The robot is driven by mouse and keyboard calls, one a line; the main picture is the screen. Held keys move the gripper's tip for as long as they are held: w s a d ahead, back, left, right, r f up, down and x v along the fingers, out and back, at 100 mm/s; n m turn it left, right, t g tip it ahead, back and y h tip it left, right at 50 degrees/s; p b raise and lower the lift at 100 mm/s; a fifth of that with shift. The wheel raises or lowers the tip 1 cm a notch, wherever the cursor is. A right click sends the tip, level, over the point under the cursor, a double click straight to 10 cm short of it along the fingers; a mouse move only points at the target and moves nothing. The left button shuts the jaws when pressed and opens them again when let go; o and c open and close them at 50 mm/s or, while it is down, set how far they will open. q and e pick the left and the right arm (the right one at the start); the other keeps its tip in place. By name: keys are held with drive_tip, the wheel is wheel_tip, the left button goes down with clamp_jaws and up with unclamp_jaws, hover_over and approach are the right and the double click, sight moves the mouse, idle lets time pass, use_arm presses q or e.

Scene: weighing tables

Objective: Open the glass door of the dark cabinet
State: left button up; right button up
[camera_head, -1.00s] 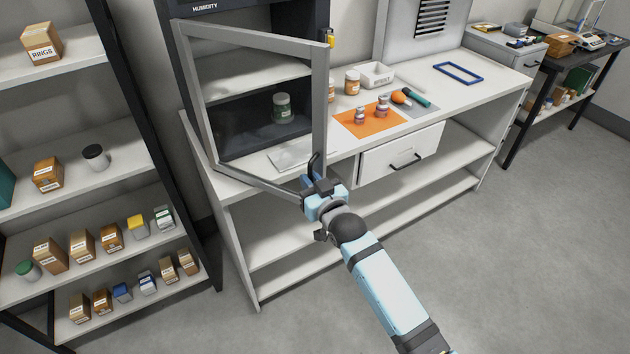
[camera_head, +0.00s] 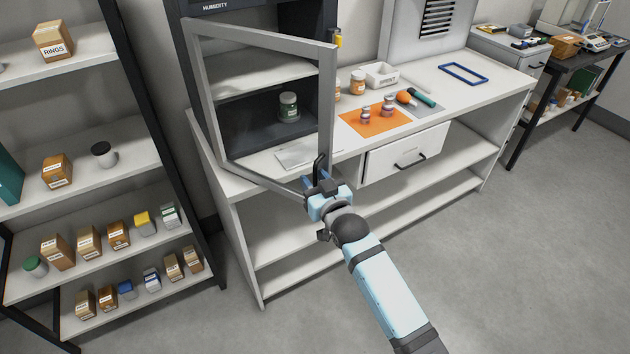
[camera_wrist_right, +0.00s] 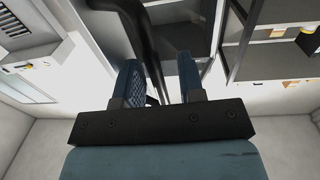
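The dark cabinet (camera_head: 262,18) stands on the white bench. Its grey-framed glass door (camera_head: 328,105) is swung far out toward me, leaving the inside open to view. A black handle (camera_head: 320,166) sits low on the door's free edge. My right gripper (camera_head: 318,180) is at this handle. In the right wrist view, the two blue fingers (camera_wrist_right: 160,82) stand apart, with the dark handle (camera_wrist_right: 146,35) by the left finger and a gap toward the right finger. Whether a finger touches the handle is unclear. A green-labelled jar (camera_head: 288,107) stands inside the cabinet. My left gripper is not in view.
The bench top (camera_head: 470,98) holds an orange mat (camera_head: 372,124) with small jars, a white bin (camera_head: 381,75) and a blue frame (camera_head: 463,73). A shelf rack (camera_head: 120,190) with boxes stands at left. Floor at right is clear (camera_head: 500,280).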

drive_tip(key=b+v, duration=0.1)
drive_tip(key=v, duration=1.2)
drive_tip(key=shift+s+d, duration=0.2)
drive_tip(key=shift+s, duration=0.2)
